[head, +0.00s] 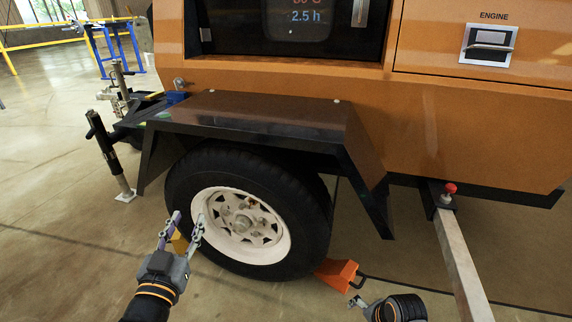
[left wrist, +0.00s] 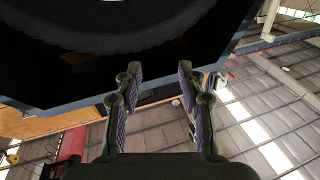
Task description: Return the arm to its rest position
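My left gripper (head: 187,219) is in front of the left side of the trailer wheel (head: 236,212) in the head view. Its two fingers stand apart. In the left wrist view the left gripper (left wrist: 158,82) is also open, with nothing between its fingers. A yellow-orange piece (head: 180,242) shows between and behind the fingers in the head view, mostly hidden; I cannot tell if it touches them. My right gripper (head: 357,301) is only partly seen at the bottom, below an orange wheel chock (head: 338,274) at the tyre's right side.
The orange light tower trailer (head: 470,120) fills the right and middle. Its dark fender (head: 260,120) juts out over the wheel. A black jack stand (head: 108,155) is at the left. A metal outrigger beam (head: 462,270) reaches forward at the right. Bare floor (head: 60,240) lies open at the left.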

